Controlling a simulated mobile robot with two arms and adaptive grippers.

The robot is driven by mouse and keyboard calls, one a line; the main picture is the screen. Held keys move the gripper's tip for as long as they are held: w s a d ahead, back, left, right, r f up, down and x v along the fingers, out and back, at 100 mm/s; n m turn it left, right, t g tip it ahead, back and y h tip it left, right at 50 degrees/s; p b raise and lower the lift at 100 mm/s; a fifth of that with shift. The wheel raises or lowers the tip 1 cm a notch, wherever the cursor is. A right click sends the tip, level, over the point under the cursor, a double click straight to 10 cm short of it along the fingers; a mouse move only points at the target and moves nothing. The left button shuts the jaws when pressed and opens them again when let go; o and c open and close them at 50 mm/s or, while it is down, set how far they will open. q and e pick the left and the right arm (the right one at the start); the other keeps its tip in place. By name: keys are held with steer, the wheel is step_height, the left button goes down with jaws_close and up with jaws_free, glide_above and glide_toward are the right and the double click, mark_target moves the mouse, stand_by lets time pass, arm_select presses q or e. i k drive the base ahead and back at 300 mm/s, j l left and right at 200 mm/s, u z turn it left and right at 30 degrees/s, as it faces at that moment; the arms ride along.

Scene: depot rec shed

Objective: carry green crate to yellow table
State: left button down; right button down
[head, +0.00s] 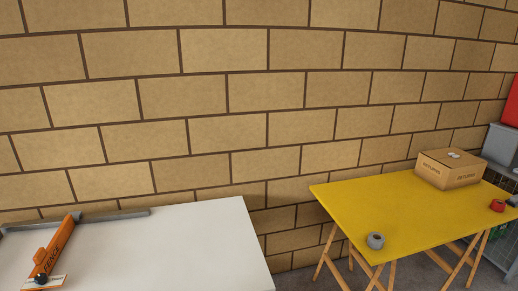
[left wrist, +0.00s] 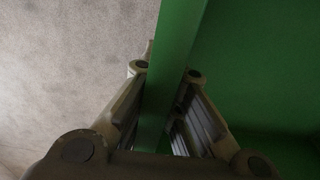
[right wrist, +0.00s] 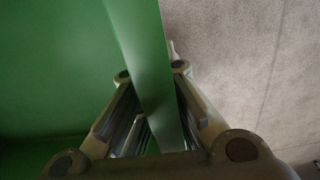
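The green crate shows only in the wrist views, as a rim and inner wall in the left wrist view (left wrist: 260,60) and in the right wrist view (right wrist: 50,60). My left gripper (left wrist: 166,72) has its fingers on either side of one crate wall, closed against it. My right gripper (right wrist: 152,73) grips another wall of the crate in the same way. Neither gripper nor the crate is in the head view. The yellow table (head: 375,208) stands at the right against the block wall. The crate's contents cannot be seen.
A white table (head: 180,245) with an orange fence tool (head: 54,250) is at left.

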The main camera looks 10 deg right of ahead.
mark_target(428, 207)
steer(key=i+l, duration=0.1)
steer(key=l, duration=5.6)
steer(key=i+u, duration=0.05)
steer(key=i, duration=0.05)
